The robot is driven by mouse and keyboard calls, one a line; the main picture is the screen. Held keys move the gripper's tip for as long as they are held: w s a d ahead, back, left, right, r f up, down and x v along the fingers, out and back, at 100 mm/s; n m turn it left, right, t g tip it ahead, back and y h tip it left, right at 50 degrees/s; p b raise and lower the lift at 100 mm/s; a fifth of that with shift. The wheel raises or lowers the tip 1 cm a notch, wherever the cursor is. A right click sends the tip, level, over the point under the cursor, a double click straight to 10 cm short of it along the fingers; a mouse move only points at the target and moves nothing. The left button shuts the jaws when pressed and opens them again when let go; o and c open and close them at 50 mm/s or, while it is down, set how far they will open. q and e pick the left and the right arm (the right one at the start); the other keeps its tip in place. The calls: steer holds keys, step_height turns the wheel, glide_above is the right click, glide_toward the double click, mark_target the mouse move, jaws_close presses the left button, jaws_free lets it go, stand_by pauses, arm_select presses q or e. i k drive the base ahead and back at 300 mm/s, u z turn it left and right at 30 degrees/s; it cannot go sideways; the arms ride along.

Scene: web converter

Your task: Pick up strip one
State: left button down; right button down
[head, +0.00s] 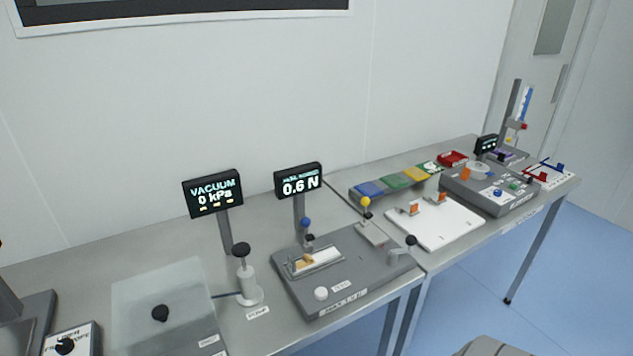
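I cannot tell for sure which thing is strip one. A small orange-yellow piece (303,260) lies at the left end of a white plate (322,257) on the grey peel fixture (345,278). Two small orange pieces stand on or beside the white board (447,226) on the right table, one orange piece (414,209) at its left and another orange piece (441,196) at its back edge. Neither of my grippers shows in the head view.
A vacuum display (213,194) reads 0 kPa and a force display (299,181) reads 0.6 N. A pump (247,284) with a black knob stands beside a clear plate (165,301). Blue, green and yellow trays (404,181) line the back. A grey machine (490,190) stands right.

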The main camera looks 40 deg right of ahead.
mark_target(307, 262)
steer(key=z, duration=0.9)
steer(key=k, duration=0.55)
steer(key=z, duration=0.6)
steer(key=i, duration=0.35)
